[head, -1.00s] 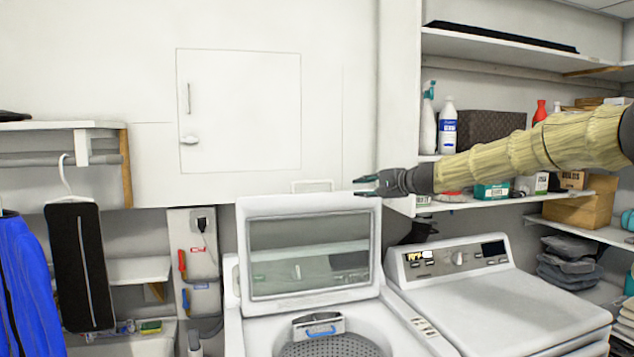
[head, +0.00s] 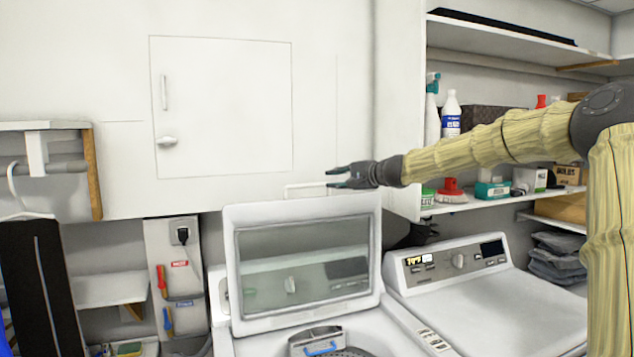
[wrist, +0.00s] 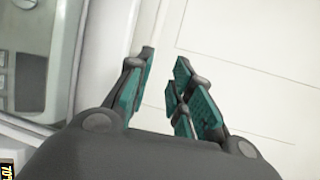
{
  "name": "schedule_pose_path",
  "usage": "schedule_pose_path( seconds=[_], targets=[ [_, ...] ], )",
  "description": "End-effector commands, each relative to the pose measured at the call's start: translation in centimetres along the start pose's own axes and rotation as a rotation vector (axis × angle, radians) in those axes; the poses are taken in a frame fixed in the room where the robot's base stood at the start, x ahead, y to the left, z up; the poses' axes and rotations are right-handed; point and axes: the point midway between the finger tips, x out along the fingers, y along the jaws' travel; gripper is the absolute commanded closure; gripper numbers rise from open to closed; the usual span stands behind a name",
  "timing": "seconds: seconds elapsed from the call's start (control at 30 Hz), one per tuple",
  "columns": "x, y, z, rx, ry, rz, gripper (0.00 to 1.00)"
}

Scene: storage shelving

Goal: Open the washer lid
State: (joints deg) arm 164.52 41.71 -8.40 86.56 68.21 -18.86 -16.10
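The washer lid (head: 303,213) stands raised, near upright, above the washer (head: 377,333) in the head view. It is a white frame with a large glass pane, and the open tub shows below it. My gripper (head: 332,178) is just above the lid's top edge, towards its right side, with its fingers pointing left. In the wrist view the gripper's teal finger pads (wrist: 160,88) are apart with nothing between them. The lid's frame and glass (wrist: 40,60) show at the left of that view. Whether a finger touches the lid is unclear.
A second white machine (head: 490,290) stands to the right. Shelves (head: 500,207) with bottles and boxes are behind my arm. A wall cabinet (head: 222,110) is behind and above the lid. A black garment (head: 45,285) hangs at the left.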

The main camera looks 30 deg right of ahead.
Motion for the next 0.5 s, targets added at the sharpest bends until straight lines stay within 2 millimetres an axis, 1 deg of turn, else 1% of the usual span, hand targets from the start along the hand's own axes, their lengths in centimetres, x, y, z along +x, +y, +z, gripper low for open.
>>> schedule_pose_path(
  seconds=[0.03,0.1,0.2,0.37,0.5],
  targets=[
    [1.2,0.4,0.0,-0.001,-0.001,0.010,0.78],
    [2.4,0.6,0.1,-0.001,-0.001,0.013,0.78],
    [3.5,0.7,0.1,0.000,-0.003,0.014,0.78],
    [4.8,0.5,0.1,-0.002,-0.002,0.012,0.78],
    [6.3,0.5,0.2,-0.001,-0.004,0.012,0.78]
  ],
)
